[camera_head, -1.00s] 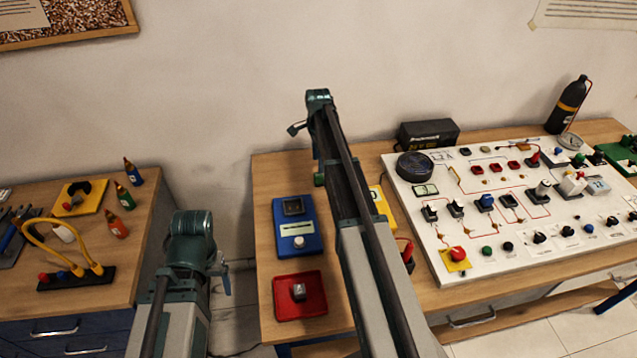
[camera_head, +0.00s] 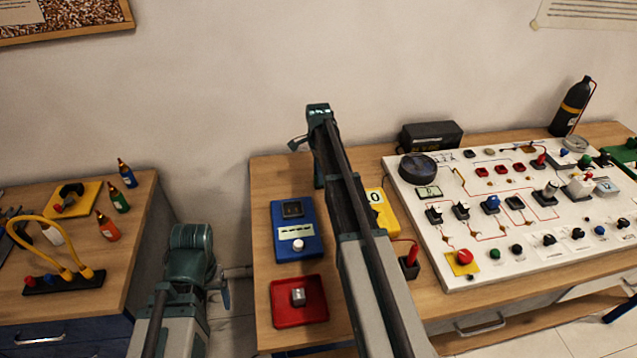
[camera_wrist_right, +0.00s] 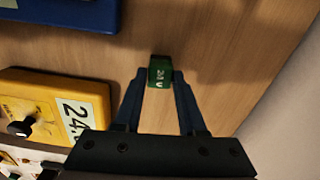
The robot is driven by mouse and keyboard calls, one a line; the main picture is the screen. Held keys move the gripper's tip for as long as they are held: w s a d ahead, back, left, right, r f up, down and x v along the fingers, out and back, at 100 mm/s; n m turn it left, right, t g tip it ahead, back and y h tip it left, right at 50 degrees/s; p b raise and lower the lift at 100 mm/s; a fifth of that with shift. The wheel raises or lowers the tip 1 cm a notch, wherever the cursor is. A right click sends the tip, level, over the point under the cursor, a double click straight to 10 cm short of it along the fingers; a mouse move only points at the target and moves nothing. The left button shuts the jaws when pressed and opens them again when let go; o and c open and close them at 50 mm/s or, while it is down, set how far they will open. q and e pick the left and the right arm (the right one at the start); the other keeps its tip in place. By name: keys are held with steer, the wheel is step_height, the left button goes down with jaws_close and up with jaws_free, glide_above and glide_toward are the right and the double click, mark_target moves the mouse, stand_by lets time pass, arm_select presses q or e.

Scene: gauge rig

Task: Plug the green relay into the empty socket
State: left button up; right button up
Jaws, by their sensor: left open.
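The green relay (camera_wrist_right: 160,72), marked 24 V, is between the two fingertips of my right gripper (camera_wrist_right: 161,76) in the right wrist view. Both fingers appear to touch its sides. In the head view my right arm hides the relay. The white panel (camera_head: 470,272) stands at the right. A low dark socket (camera_head: 514,203) on it, right of a blue-topped part (camera_head: 491,203), appears empty. My left gripper (camera_head: 222,288) is at the lower left, partly hidden by its own wrist, open and away from the panel.
A blue meter (camera_head: 297,246) and a red tray (camera_head: 283,312) are on the table left of my right arm. A black box (camera_head: 431,135) is behind the panel.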

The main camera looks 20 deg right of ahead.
jaws_close()
step_height(320, 180, up, 10)
steer(key=p, duration=1)
